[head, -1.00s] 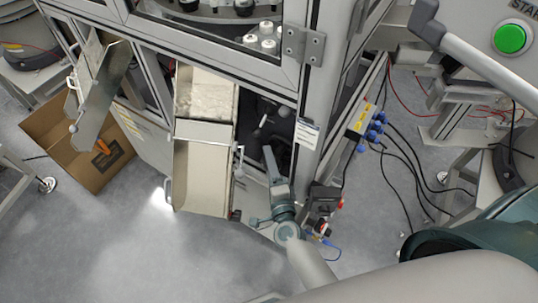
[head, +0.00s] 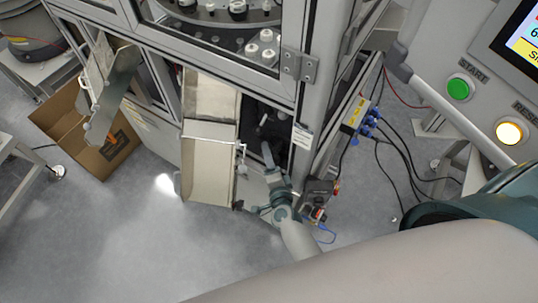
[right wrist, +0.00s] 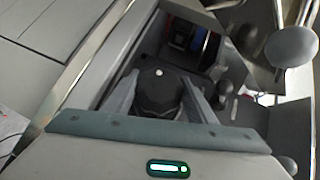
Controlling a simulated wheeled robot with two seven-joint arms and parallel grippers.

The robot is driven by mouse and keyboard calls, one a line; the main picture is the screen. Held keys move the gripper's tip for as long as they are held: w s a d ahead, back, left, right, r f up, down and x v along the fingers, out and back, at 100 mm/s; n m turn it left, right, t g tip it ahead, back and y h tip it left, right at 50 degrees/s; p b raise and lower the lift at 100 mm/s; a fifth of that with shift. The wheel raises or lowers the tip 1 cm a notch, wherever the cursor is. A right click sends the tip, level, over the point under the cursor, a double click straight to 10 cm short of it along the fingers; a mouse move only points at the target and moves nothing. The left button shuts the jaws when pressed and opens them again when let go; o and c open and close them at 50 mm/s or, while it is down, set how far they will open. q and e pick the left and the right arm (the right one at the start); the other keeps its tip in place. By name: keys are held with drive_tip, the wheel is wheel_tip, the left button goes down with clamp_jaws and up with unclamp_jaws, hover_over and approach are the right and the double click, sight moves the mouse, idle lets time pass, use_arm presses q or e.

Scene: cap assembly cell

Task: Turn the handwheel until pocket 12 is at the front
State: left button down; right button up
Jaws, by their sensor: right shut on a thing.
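My right gripper (head: 267,150) reaches into a dark opening in the machine's lower front. In the right wrist view its two fingers (right wrist: 158,98) are shut on a black faceted knob (right wrist: 158,88) with a white dot on top. The knob seems to belong to the handwheel, but the rest of the wheel is hidden or too dark to make out. Behind the window at the top of the head view, part of a grey round turntable (head: 205,14) shows, with dark fittings on it. No pocket number can be read. My left gripper is out of view.
A beige chute (head: 208,165) stands left of the opening. A control panel (head: 440,60) with a green START button (head: 458,89) and a lit RESET button (head: 509,131) is at upper right. Blue-plugged cables (head: 368,124) hang right of the frame. A cardboard box (head: 80,140) sits at left.

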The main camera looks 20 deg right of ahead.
drive_tip(key=shift+f, duration=0.1)
drive_tip(key=o, duration=1.1)
drive_tip(key=shift+c, duration=0.2)
drive_tip(key=shift+s, duration=0.1)
drive_tip(key=shift+s+r, duration=0.2)
drive_tip(key=shift+s, duration=0.25)
drive_tip(key=p+v, duration=0.2)
drive_tip(key=v, duration=1.4)
drive_tip(key=shift+s+a, duration=0.15)
drive_tip(key=shift+s, duration=0.05)
